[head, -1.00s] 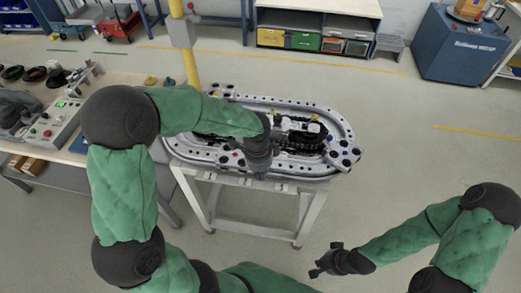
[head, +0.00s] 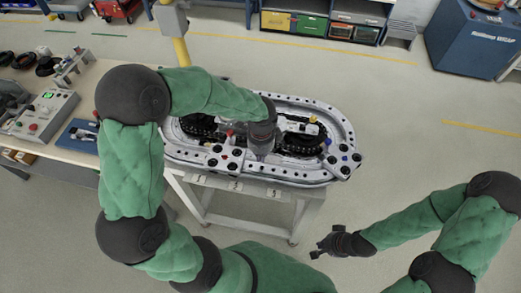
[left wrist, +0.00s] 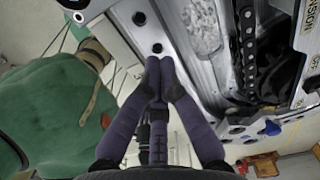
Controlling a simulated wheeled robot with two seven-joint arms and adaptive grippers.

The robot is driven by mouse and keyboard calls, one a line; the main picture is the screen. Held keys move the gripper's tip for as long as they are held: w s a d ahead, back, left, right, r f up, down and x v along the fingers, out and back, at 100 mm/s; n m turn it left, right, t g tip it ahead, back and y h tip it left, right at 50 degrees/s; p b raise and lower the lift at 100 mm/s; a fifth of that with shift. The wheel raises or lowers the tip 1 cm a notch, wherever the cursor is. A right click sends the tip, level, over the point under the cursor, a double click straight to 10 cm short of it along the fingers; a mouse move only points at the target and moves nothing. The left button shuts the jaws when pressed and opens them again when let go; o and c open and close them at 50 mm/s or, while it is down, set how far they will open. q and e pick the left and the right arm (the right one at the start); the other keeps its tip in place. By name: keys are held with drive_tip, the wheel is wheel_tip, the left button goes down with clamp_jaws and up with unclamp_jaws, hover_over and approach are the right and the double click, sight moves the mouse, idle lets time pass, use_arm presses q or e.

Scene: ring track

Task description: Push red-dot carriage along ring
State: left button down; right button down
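The oval ring track (head: 340,122) stands on a white frame in the middle of the head view. My left gripper (head: 260,152) points down over the front middle of the ring, right of that plate. In the left wrist view its fingertips (left wrist: 160,65) meet over the grey track; no object shows between them. Contact with the carriage cannot be told. My right gripper (head: 318,250) hangs empty, clear of the stand; its fingers are too small to judge.
Another knobbed plate with a blue dot (head: 343,160) sits at the ring's right end. Black chains and machinery (head: 300,135) fill the middle. A workbench (head: 80,95) with a control box (head: 45,112) stands left.

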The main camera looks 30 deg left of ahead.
sight(225, 156)
use_arm(q)
wheel_tip(225, 156, down, 4)
drive_tip(key=shift+r+b, duration=0.2)
drive_tip(key=shift+b, duration=0.2)
drive_tip(key=a, duration=0.3)
drive_tip(key=shift+s+f, duration=0.1)
drive_tip(key=shift+s, duration=0.25)
drive_tip(key=shift+s+a, duration=0.15)
drive_tip(key=shift+a, duration=0.3)
drive_tip(key=shift+a, duration=0.15)
drive_tip(key=a+p, duration=0.1)
drive_tip(key=a, duration=0.1)
drive_tip(key=s+a+p, duration=0.1)
drive_tip(key=a, duration=0.2)
drive_tip(key=s+a, duration=0.1)
drive_tip(key=a, duration=0.1)
drive_tip(key=shift+a+p, duration=0.4)
drive_tip(key=shift+s+a, duration=0.1)
drive_tip(key=shift+a, duration=0.4)
drive_tip(key=shift+d, duration=0.1)
